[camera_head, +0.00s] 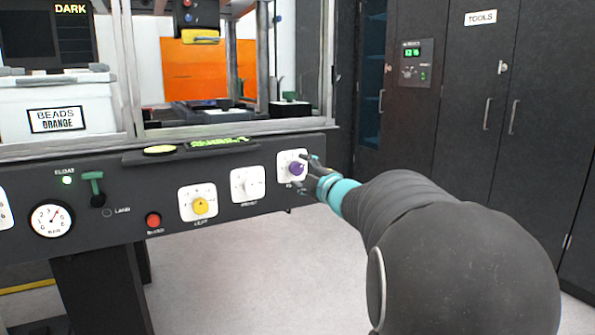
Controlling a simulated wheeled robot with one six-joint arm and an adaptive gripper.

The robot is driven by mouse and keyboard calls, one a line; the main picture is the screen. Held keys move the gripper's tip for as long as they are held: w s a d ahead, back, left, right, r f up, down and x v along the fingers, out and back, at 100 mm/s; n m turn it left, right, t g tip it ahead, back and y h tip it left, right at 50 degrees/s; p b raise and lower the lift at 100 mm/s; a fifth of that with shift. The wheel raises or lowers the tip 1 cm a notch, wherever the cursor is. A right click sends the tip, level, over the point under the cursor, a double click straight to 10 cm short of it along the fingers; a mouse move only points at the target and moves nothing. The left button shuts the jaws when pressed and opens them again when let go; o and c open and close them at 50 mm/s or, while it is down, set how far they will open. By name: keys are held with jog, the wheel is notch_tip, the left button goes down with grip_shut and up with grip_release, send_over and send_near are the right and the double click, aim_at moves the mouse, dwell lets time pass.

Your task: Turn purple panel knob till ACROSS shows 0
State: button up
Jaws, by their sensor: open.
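The purple knob (297,168) sits on a white square plate (285,158) at the right end of the dark front panel (120,215). My gripper (303,172) is at the knob, with dark fingers reaching in from the right. The fingers are open, one above and one below the knob; I cannot tell whether they touch it. My arm comes in from the lower right. A green-lit display (218,142) sits on the ledge above the panel; its text is too blurred to read, and I see no legible ACROSS value.
A yellow knob (200,206), a white knob (247,184), a red button (153,220), a green lever (93,185) and a round gauge (51,219) line the panel to the left. Dark cabinets (470,130) stand at the right. The floor below is clear.

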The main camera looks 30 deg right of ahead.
jog(key=s, duration=0.9)
jog(key=shift+s+d, duration=0.2)
jog(key=shift+s, duration=0.1)
jog(key=shift+d+f, duration=0.1)
jog(key=shift+f, duration=0.05)
jog(key=s+d+f+m+g+h, duration=0.45)
jog(key=d+f+m+h, duration=0.35)
jog(key=d+m, duration=0.2)
jog(key=s+a+f+m+g, duration=0.3)
jog(key=s+f+m+g, duration=0.2)
jog(key=s+f, duration=0.15)
jog(key=s+a+f+m+g+y+p, duration=0.1)
jog(key=s+a+f+g+y, duration=0.1)
jog(key=s+a, duration=0.45)
jog(key=s+a+f+m+g+y+p, duration=0.15)
jog(key=s+a, duration=0.25)
jog(key=a, duration=0.5)
jog(key=s+a+r+n+y, duration=0.1)
jog(key=s+a+n+y, duration=0.1)
jog(key=a, duration=0.9)
jog(key=shift+s+a+r+y+p, duration=0.45)
jog(key=shift+s+y, duration=0.2)
jog(key=shift+s, duration=0.5)
